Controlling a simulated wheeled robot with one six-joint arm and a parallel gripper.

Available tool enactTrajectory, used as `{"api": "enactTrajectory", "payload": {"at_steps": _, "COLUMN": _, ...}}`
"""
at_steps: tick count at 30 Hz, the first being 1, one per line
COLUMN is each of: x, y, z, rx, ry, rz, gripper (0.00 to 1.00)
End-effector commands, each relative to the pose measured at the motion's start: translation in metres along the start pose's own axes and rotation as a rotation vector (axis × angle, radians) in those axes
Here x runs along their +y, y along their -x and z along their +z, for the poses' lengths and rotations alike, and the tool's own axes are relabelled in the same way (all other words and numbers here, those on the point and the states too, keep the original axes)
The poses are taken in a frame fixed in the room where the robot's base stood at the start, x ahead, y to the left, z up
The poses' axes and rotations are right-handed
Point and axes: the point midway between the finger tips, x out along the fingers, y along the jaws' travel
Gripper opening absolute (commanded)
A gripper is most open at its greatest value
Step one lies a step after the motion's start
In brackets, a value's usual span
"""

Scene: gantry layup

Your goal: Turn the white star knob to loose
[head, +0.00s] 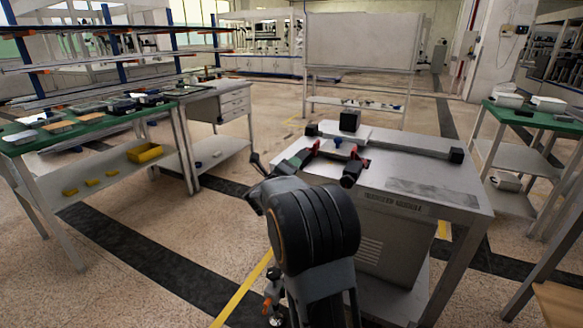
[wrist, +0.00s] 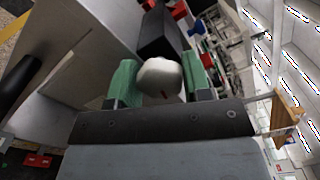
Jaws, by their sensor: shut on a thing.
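The white star knob (wrist: 160,78) sits between the two green fingers of my gripper (wrist: 160,80) in the wrist view. The fingers press on its two sides, so my gripper is shut on it. A small red mark shows on the knob's near face. My gripper hides the knob's lower part and what it is mounted on. In the head view, my arm reaches toward the left end of the grey gantry table (head: 430,180). The knob cannot be made out there.
A black block (head: 350,121) stands on the gantry, and a dark block (wrist: 160,35) shows just beyond the knob in the wrist view. A blue knob (head: 338,142) and red parts (head: 357,167) are close by. A green-topped bench (head: 60,135) stands left, with open floor between.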

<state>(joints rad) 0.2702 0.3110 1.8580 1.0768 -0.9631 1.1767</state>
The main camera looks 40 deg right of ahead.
Motion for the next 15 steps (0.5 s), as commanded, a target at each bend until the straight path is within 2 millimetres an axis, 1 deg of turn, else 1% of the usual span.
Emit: {"api": "enactTrajectory", "payload": {"at_steps": 15, "x": -0.0009, "y": 0.0000, "z": -0.0006, "rx": 0.003, "ry": 0.493, "rz": 0.003, "gripper": 0.21}}
